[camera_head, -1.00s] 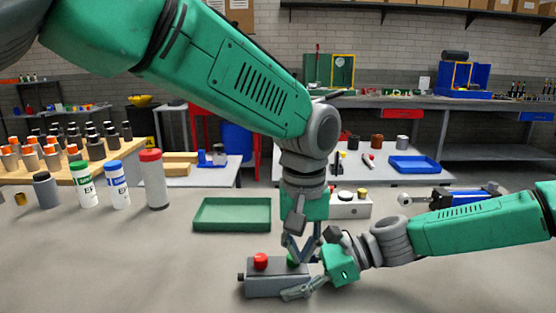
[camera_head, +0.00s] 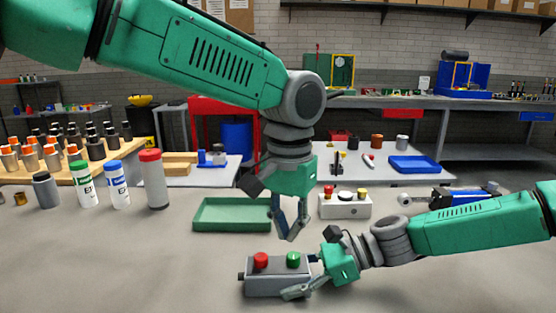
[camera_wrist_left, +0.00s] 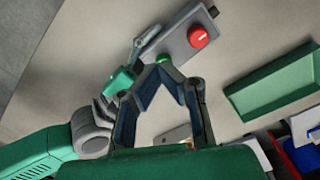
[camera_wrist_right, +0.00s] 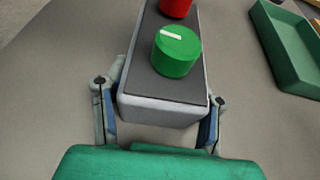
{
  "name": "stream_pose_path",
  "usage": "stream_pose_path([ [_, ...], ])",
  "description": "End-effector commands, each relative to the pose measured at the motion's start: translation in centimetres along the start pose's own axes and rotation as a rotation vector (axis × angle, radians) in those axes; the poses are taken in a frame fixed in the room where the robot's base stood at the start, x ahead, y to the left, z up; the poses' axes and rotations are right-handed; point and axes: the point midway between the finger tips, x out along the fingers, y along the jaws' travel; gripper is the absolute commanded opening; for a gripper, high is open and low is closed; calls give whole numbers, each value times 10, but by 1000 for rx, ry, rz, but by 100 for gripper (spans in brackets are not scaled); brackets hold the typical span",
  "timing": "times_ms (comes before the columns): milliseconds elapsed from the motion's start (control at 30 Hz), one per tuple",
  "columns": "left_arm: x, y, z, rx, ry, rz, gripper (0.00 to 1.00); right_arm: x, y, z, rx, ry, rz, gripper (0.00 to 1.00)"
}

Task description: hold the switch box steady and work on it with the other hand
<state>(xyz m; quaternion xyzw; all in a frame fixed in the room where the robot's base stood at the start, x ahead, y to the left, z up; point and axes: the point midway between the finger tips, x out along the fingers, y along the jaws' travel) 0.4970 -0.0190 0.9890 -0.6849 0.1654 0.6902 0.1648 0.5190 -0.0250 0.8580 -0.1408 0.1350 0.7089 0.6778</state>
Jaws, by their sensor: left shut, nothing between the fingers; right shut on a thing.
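The switch box (camera_head: 277,280) is a grey box with a red knob (camera_head: 261,260) and a green knob (camera_head: 293,260) on its dark top. It lies on the table in front. My right gripper (camera_head: 303,283) is shut on the box's right end; the right wrist view shows a finger on each side of the box (camera_wrist_right: 160,108). My left gripper (camera_head: 290,234) hangs above the box, apart from it, near the green knob, shut with nothing in it. In the left wrist view the red knob (camera_wrist_left: 199,37) is clear, while the green knob (camera_wrist_left: 163,58) is mostly hidden by the fingertips.
A green tray (camera_head: 232,215) lies behind the box. A white box with knobs (camera_head: 345,206) stands to its right. Several bottles, among them a grey one with a red cap (camera_head: 153,180), stand at the left. The table's front left is clear.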

Motion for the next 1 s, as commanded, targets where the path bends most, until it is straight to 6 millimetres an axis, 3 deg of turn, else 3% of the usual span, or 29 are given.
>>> stream_pose_path([
  [167,10,-3,0,58,2,-2,0,0,1,0,0,-1,1,0],
  [600,60,-2,0,54,2,-4,0,-1,1,0,0,-1,0,0],
  [1000,68,-2,-1,52,4,-3,0,0,0,0,0,0,1,0],
])
